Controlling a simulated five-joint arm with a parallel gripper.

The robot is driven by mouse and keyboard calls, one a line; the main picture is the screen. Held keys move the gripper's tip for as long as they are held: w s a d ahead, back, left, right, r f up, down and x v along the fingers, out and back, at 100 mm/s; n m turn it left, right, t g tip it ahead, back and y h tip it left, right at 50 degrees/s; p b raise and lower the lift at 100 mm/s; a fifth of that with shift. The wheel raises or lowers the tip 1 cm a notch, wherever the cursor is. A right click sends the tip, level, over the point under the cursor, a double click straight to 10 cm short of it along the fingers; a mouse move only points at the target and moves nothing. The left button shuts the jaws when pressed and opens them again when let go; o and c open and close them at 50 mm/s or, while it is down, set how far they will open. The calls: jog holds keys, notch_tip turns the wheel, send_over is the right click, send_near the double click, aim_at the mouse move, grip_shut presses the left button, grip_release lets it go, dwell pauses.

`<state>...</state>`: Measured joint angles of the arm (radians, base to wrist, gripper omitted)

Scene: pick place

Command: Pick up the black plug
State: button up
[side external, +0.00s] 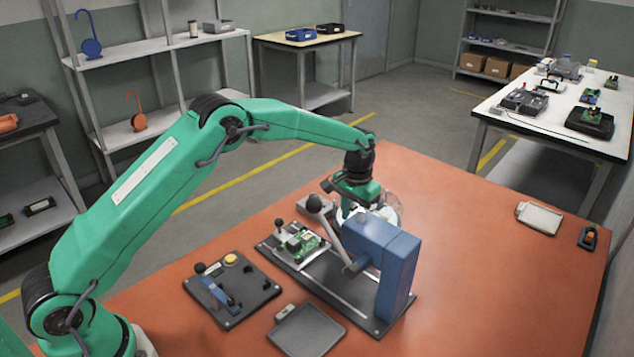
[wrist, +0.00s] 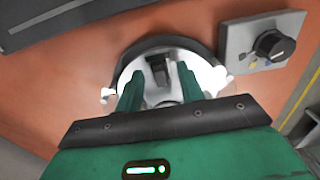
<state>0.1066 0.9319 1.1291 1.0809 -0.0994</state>
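In the wrist view a small black piece, which looks like the black plug (wrist: 160,74), sits in a round white, shiny dish (wrist: 122,76). My gripper (wrist: 162,70) reaches over the dish with its two green fingers apart, one on each side of the black piece. Gaps show between the piece and the fingers, and I cannot tell the height between them. In the side view the clear dish (side external: 391,203) stands behind a blue press (side external: 386,247). My fingers and the plug are mostly hidden there.
On the orange table (side external: 480,300) are a fixture plate (side external: 320,290) with a green circuit board (side external: 300,244), a dark tool plate (side external: 232,290) and a grey tray (side external: 306,330). A box with a black knob (wrist: 270,46) stands right of the dish. The table's right part is mostly clear.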

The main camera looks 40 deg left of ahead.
jog(key=shift+c, duration=0.5)
grip_shut()
jog(key=shift+r, duration=0.85)
notch_tip(320, 180, up, 2)
jog(key=shift+w+r, duration=0.1)
jog(key=shift+r, duration=0.1)
jog(key=s+d+r, duration=0.7)
jog(key=d, duration=0.2)
jog(key=shift+d, duration=0.2)
jog(key=shift+s+a+f, duration=0.1)
jog(key=shift+a, duration=0.05)
